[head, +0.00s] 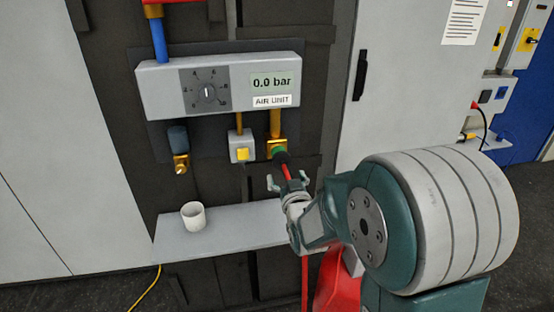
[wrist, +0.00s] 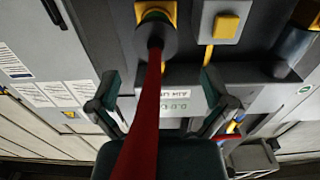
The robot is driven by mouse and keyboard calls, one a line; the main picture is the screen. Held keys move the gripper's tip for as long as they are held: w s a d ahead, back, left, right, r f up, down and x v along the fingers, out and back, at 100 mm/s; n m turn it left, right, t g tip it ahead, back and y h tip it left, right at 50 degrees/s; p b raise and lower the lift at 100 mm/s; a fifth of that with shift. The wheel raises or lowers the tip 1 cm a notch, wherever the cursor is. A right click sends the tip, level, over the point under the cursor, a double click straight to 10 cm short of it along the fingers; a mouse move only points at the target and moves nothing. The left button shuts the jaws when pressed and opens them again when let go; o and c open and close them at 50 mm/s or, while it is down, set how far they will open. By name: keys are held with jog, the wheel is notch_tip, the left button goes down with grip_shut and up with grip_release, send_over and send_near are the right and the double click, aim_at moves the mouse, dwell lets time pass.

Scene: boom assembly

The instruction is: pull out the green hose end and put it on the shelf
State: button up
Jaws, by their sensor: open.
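The green hose end (head: 279,151) sits in the brass fitting (head: 276,142) under the right side of the air unit. In the wrist view the hose end (wrist: 155,38) is a dark collar against the yellow fitting (wrist: 166,8). A red hose (head: 285,166) runs from it down toward my gripper (head: 287,182). In the wrist view my gripper (wrist: 160,84) is open, with one finger on each side of the red hose (wrist: 146,110) and visible gaps to it. The grey shelf (head: 240,232) is below and left of my gripper.
A white cup (head: 193,215) stands on the shelf's left part; the shelf's middle is bare. The air unit (head: 220,83) reads 0.0 bar. A yellow-button box (head: 242,147) and a blue-grey brass-tipped fitting (head: 179,148) hang left of the hose end. A grey cabinet (head: 400,90) stands right.

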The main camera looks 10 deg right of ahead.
aim_at(280, 163)
jog(key=w, duration=0.7)
jog(key=shift+w, duration=0.35)
jog(key=shift+w+d, duration=0.4)
jog(key=shift+w, duration=0.15)
jog(key=shift+a, duration=0.3)
jog(key=shift+d, duration=0.15)
jog(key=shift+d, duration=0.2)
jog(key=shift+a, duration=0.25)
